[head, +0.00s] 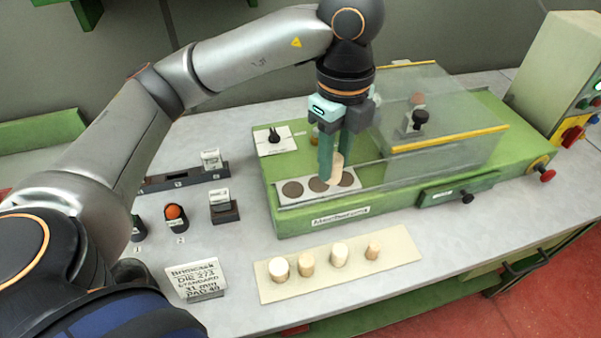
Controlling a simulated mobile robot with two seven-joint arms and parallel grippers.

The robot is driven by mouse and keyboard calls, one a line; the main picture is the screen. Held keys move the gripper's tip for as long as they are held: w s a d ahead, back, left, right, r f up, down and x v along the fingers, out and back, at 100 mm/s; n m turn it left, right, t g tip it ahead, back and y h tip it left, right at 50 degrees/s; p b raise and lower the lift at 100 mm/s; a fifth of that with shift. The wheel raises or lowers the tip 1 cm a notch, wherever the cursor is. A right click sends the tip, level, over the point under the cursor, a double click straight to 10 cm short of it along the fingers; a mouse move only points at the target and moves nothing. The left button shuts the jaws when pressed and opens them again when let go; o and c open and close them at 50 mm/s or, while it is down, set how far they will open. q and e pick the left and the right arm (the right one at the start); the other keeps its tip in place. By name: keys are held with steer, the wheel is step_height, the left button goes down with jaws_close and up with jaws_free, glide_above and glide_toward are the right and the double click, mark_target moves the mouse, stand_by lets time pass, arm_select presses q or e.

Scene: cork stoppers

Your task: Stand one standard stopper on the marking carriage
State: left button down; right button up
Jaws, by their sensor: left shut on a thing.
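My left gripper (335,162) points down over the green machine and is shut on a pale cork stopper (336,170). The stopper is upright, its lower end at or just above the marking carriage (284,201), near the middle and right dark round spots. I cannot tell whether it touches the plate. The carriage is a light grey plate with dark round spots; the left spot (292,189) is bare. Several other stoppers stand in a row on a beige board (405,243) in front of the machine; the rightmost stopper (373,249) looks narrower. My right gripper is not in view.
A clear cover (440,115) with yellow edges stands right of the gripper. A cup with an orange ball (174,212) and small labelled blocks stand left of the machine. A control box (555,75) stands at far right.

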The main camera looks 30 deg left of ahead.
arm_select(q)
steer(key=a+f, duration=0.2)
steer(key=w+a+f, duration=0.1)
steer(key=a+f, duration=0.1)
steer(key=a, duration=0.1)
steer(key=a+f+b, duration=0.1)
steer(key=a+f, duration=0.2)
steer(key=shift+w+a, duration=0.2)
steer(key=shift+w, duration=0.1)
steer(key=f, duration=0.3)
steer(key=shift+a, duration=0.4)
steer(key=shift+w+f, duration=0.1)
steer(key=shift+f, duration=0.35)
steer(key=shift+f, duration=0.15)
steer(key=c, duration=0.5)
jaws_free()
steer(key=shift+c, duration=0.2)
